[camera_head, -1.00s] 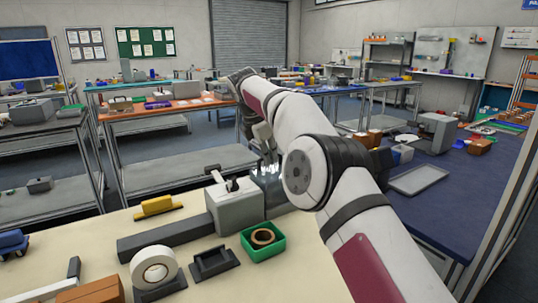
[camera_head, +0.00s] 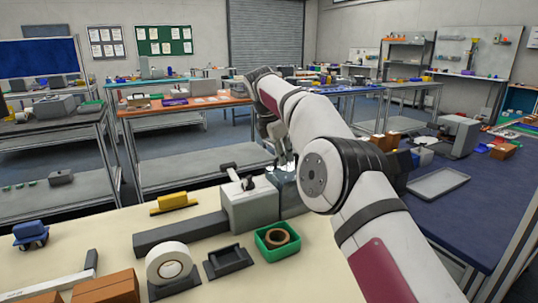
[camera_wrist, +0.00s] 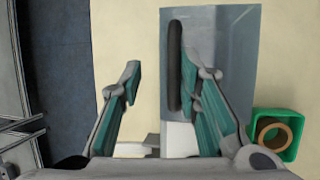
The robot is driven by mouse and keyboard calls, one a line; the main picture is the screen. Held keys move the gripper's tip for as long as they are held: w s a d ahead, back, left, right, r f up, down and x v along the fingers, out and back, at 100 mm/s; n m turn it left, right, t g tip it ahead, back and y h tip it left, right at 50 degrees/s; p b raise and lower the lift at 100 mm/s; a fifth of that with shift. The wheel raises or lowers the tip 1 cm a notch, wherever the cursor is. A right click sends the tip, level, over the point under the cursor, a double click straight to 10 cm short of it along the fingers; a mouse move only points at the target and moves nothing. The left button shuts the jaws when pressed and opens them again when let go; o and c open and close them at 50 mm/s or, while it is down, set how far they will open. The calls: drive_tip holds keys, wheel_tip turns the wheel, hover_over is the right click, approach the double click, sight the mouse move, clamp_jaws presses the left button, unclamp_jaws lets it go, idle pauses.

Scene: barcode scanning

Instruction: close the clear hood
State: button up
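The clear hood (camera_head: 288,191) is a see-through box at the right end of the grey machine (camera_head: 250,206) on the near table. In the wrist view the hood (camera_wrist: 232,45) is a bluish translucent panel with a dark bar (camera_wrist: 174,65) along its left part. My gripper (camera_head: 283,152) hangs above the hood, partly hidden by my arm. In the wrist view my gripper (camera_wrist: 168,78) is open, with nothing held between the fingers. Its right finger overlaps the hood in the picture and its left finger is over the tabletop. I cannot tell whether it touches the hood.
A green bin (camera_head: 277,241) with a brown tape roll stands just right of the machine's front. A white tape roll (camera_head: 169,263), a black holder (camera_head: 228,261) and a yellow block (camera_head: 173,202) are nearby. A blue table (camera_head: 450,215) with a grey tray (camera_head: 438,184) lies to the right.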

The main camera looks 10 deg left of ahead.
drive_tip(key=shift+v, duration=2.25)
drive_tip(key=s+a, duration=0.5)
drive_tip(key=s, duration=0.5)
drive_tip(key=shift+s+a, duration=0.25)
drive_tip(key=shift+a, duration=0.05)
drive_tip(key=shift+f, duration=0.1)
drive_tip(key=s+d+r+m+p, duration=0.2)
drive_tip(key=s+d+r+m, duration=0.45)
drive_tip(key=s+d, duration=0.45)
drive_tip(key=s+d+r+m+p, duration=0.3)
drive_tip(key=s+d+r+m, duration=0.4)
drive_tip(key=d, duration=0.5)
drive_tip(key=s+d+f+m+p, duration=0.1)
drive_tip(key=s+d+f+m, duration=0.1)
drive_tip(key=s, duration=0.6)
drive_tip(key=s+d+f+m+y+p, duration=0.1)
drive_tip(key=s+d+f+m, duration=0.1)
drive_tip(key=s+d+m, duration=0.3)
drive_tip(key=s+d+f+m+y+p, duration=0.1)
drive_tip(key=s+d+f+m+p, duration=0.1)
drive_tip(key=s, duration=1.1)
drive_tip(key=shift+d+f+m, duration=0.35)
drive_tip(key=shift+d+m, duration=0.3)
drive_tip(key=shift+m, duration=0.4)
